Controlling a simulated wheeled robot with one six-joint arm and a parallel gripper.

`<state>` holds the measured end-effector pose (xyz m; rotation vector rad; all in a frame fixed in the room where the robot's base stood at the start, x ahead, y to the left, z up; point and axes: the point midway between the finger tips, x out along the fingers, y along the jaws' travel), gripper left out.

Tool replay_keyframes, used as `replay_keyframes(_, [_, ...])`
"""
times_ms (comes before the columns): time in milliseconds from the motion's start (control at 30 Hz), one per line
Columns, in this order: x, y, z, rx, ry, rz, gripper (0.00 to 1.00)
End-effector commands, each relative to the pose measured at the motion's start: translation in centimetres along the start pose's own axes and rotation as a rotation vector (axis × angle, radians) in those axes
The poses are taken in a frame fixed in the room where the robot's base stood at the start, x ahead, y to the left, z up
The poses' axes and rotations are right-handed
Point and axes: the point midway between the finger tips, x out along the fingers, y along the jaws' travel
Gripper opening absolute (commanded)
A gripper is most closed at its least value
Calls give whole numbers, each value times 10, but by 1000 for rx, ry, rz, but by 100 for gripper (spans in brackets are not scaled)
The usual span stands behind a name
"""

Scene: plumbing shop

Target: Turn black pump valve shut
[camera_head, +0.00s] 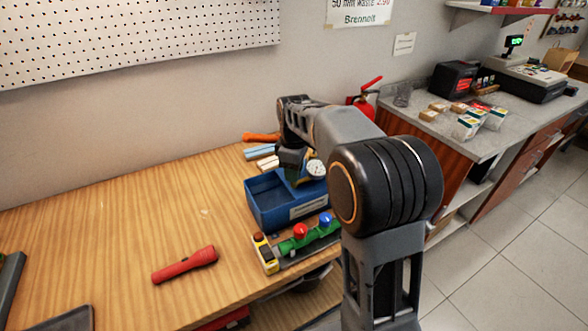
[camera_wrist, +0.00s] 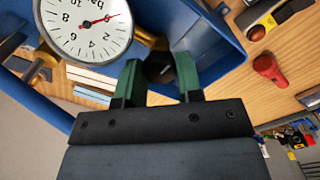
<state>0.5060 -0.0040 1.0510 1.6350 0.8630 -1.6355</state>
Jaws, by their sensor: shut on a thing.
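A blue tank (camera_head: 266,207) with a label on its front stands on the wooden bench. A round white pressure gauge (camera_wrist: 84,27) with a red needle and brass fittings sits over it; the gauge also shows in the head view (camera_head: 316,169). In the wrist view the black pump valve (camera_wrist: 158,67) lies between the green fingertips of my gripper (camera_wrist: 158,80). My gripper is shut on it. Most of the valve is hidden by the fingers, and its turn angle cannot be told. In the head view my arm largely hides the grip.
A manifold with red and blue knobs (camera_head: 303,233) and a yellow tool (camera_head: 264,254) lie before the tank. A red flashlight (camera_head: 185,265) lies to the left. An orange-handled item (camera_head: 261,137) lies behind. The bench's left middle is clear.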

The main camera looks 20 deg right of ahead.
Motion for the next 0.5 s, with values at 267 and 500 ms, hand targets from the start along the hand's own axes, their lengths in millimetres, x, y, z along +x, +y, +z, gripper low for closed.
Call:
replay_keyframes(267, [0, 0, 0, 7, 0, 0, 10])
replay_keyframes(500, [0, 0, 0, 6, 0, 0, 43])
